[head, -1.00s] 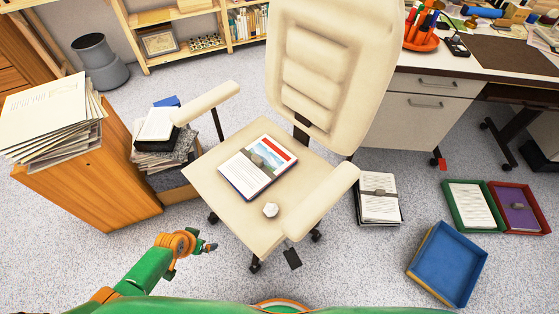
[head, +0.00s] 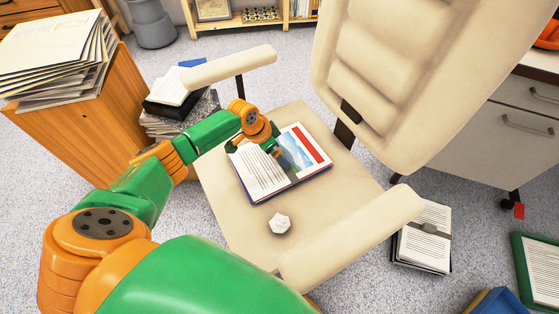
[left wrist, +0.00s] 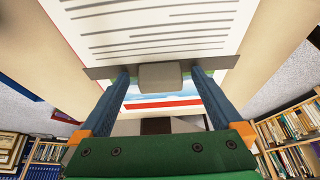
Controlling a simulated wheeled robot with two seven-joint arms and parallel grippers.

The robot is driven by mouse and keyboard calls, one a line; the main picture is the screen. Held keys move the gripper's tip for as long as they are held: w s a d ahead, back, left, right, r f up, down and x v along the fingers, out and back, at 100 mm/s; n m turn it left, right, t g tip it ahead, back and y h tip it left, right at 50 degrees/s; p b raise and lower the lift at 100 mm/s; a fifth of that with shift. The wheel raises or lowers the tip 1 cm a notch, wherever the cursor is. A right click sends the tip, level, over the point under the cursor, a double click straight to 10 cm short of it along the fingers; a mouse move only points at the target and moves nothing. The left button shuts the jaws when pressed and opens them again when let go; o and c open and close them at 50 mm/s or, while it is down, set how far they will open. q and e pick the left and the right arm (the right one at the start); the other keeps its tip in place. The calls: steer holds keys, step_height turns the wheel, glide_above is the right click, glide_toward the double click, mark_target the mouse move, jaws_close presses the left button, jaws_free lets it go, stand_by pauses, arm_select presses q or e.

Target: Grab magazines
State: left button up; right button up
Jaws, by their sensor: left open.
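A magazine (head: 258,178) with a text page, a picture and a red strip lies on the seat of the cream chair (head: 236,215). In the left wrist view the magazine (left wrist: 165,22) has a dark band (left wrist: 105,72) across it with a grey block (left wrist: 160,76). My left gripper (head: 277,152) is over the magazine, its open fingers on either side of the block. I cannot tell whether they touch it. The gripper hides part of the magazine in the head view. My right gripper is not in view.
A white faceted object (head: 279,223) sits on the seat near the magazine. Armrests (head: 232,66) flank the seat. A banded paper stack (head: 424,236) lies on the floor at right. Papers (head: 50,50) top a wooden cabinet (head: 95,135) at left, with another pile (head: 170,95) beside it.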

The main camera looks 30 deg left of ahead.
arm_select(q)
steer(key=shift+r, duration=0.1)
jaws_close()
steer(key=shift+w, duration=0.1)
steer(key=shift+r, duration=0.15)
